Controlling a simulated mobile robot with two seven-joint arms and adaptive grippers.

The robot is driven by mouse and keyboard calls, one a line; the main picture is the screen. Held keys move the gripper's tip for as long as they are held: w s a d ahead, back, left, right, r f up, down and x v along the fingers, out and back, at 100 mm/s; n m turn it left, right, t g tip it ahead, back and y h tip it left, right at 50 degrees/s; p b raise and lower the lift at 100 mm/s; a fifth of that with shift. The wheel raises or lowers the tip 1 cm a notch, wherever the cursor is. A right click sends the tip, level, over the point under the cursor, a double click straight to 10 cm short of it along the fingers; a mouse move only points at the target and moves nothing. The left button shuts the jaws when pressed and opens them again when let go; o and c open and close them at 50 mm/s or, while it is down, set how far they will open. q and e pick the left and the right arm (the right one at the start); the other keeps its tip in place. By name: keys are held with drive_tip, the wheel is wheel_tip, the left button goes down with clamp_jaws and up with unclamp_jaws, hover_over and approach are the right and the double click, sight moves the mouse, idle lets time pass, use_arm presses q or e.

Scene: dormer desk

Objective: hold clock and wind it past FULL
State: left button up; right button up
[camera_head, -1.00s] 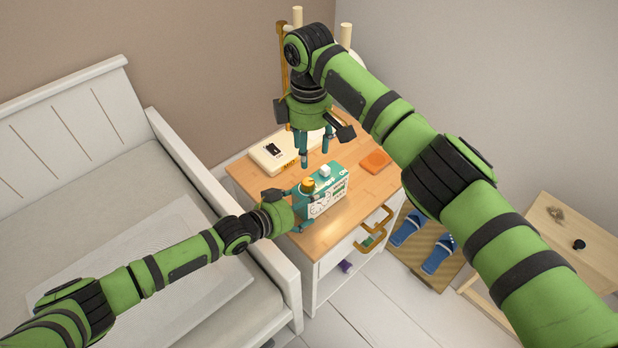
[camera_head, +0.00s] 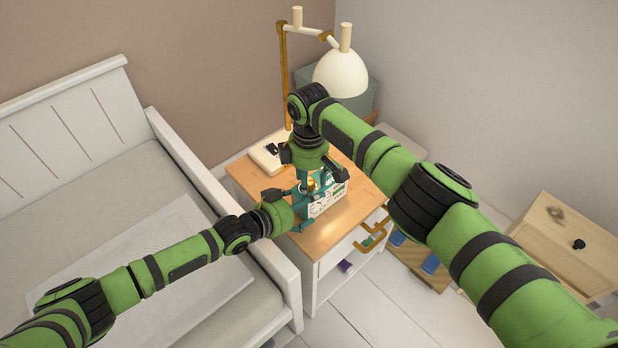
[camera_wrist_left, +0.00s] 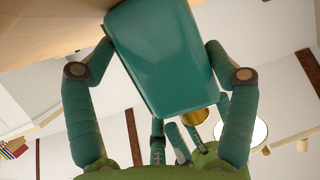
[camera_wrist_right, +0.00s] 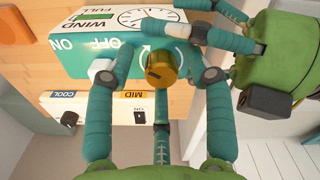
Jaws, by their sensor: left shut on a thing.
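The clock (camera_head: 338,199) is a teal box with a white dial face, standing on the wooden desk top. The right wrist view shows its dial (camera_wrist_right: 148,17), the WIND and FULL lettering, a white button (camera_wrist_right: 101,68) and a gold knob (camera_wrist_right: 161,69) on top. My left gripper (camera_head: 303,207) is shut on the clock, with fingers on both sides of the teal body (camera_wrist_left: 160,55) in the left wrist view. My right gripper (camera_wrist_right: 160,62) points down over the clock, open, with its fingers on either side of the knob. Gaps show between fingers and knob.
A cream lamp (camera_head: 340,72) stands at the back. An orange block (camera_wrist_right: 14,25) lies on the desk.

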sight(309, 181)
clamp_jaws()
use_arm(q)
drive_tip(key=shift+w+a, duration=0.1)
drive_tip(key=shift+a, duration=0.05)
use_arm(e)
drive_tip(key=shift+m, duration=0.8)
drive_tip(key=shift+d, duration=0.1)
drive_tip(key=shift+o, duration=1.2)
unclamp_jaws()
drive_tip(key=shift+r, duration=0.25)
wheel_tip(309, 181, up, 12)
drive_tip(key=shift+f, duration=0.25)
